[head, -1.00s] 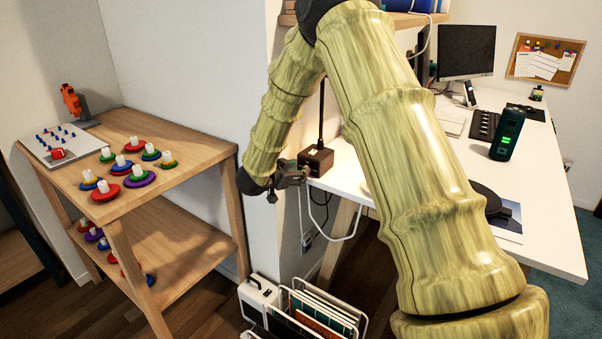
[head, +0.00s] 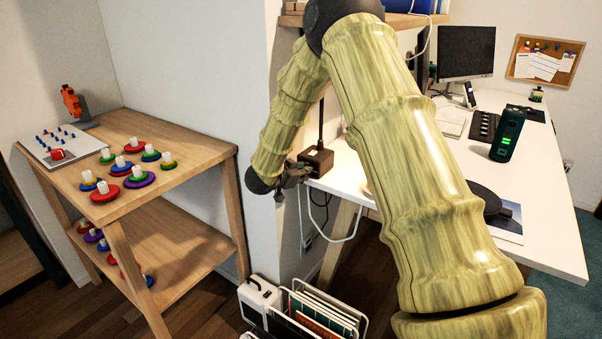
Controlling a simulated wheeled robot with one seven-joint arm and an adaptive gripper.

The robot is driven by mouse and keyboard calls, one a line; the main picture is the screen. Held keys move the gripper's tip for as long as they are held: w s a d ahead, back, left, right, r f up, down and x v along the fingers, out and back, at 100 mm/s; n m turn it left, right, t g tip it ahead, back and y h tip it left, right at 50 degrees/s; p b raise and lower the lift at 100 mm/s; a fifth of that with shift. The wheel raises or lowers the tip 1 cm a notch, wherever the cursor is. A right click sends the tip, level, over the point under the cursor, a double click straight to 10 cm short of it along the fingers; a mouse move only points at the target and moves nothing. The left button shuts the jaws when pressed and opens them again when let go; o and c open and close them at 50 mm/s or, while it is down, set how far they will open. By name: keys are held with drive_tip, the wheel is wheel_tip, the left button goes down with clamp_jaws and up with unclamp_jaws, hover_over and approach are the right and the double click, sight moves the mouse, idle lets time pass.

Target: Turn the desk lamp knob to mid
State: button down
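The desk lamp's dark box-shaped base (head: 319,158) stands at the near left corner of the white desk, with a thin dark post rising from it. The upper part of the lamp is hidden behind my arm. My gripper (head: 298,172) is at the left side of the base, close to it or touching; I cannot tell which. The knob is not clearly visible; the gripper may cover it. The gripper is small and dark here, and its fingers cannot be made out as open or shut.
A wooden shelf (head: 196,152) with colored discs stands left. A white rack with folders (head: 318,312) is on the floor below. The white desk (head: 550,215) holds a green-lit dark device (head: 507,135), keyboard and monitor (head: 466,52). A white cable (head: 357,222) hangs at the desk edge.

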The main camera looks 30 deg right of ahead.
drive_tip(key=shift+r+p, duration=0.1)
drive_tip(key=shift+p, duration=0.6)
drive_tip(key=n+g+h+p, duration=0.1)
drive_tip(key=n+p, duration=0.3)
drive_tip(key=f+n+g+h+p, duration=0.1)
drive_tip(key=n+g+h+p, duration=0.1)
drive_tip(key=n+p, duration=0.1)
drive_tip(key=n+g+h+p, duration=0.2)
drive_tip(key=n+p, duration=0.2)
drive_tip(key=n, duration=0.2)
drive_tip(key=shift+w+a+f+p, duration=0.15)
drive_tip(key=shift+w+a+p, duration=0.05)
drive_tip(key=shift+w+p, duration=0.15)
drive_tip(key=shift+g, duration=0.4)
drive_tip(key=c, duration=1.3)
unclamp_jaws()
